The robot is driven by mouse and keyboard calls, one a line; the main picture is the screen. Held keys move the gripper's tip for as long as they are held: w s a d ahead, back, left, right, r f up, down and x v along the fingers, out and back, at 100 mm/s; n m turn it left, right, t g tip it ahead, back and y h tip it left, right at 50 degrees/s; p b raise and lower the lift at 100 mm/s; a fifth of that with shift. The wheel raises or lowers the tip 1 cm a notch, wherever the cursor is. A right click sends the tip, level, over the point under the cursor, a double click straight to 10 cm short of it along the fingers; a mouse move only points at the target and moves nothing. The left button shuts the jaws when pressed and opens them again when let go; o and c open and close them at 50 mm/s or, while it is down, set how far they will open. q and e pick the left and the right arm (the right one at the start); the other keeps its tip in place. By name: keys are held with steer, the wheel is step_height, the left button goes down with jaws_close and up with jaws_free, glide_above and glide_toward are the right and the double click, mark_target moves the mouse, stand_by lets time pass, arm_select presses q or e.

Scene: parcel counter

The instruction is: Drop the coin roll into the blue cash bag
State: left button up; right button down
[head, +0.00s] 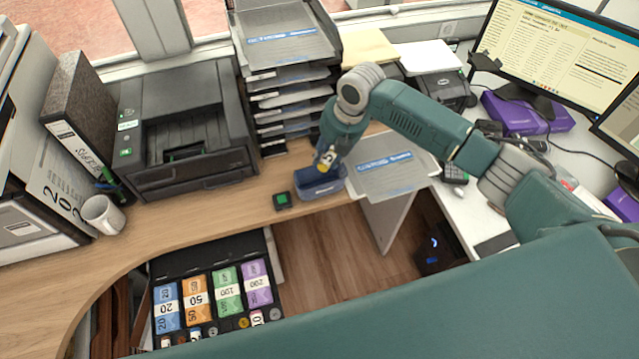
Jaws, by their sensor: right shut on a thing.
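The blue cash bag (318,190) stands open on the wooden counter, near its front edge at the middle of the head view. My right gripper (328,158) comes in from the right and points down over the bag. It is shut on the coin roll (325,163), a small yellow roll with a pale band. The roll's lower end is at or just above the bag's opening; I cannot tell whether it is inside. The gripper hides part of the bag's back rim. My left gripper is not in view.
A small black device with a green face (283,200) lies left of the bag. A paper tray stack (285,90) rises behind, and a printer (185,130) and white mug (103,215) stand left. An open cash drawer (190,258) sits below the counter.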

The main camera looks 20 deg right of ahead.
steer(key=c, duration=1.2)
jaws_free()
steer(key=shift+r, duration=0.1)
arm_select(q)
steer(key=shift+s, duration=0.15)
arm_select(e)
steer(key=v, duration=1.2)
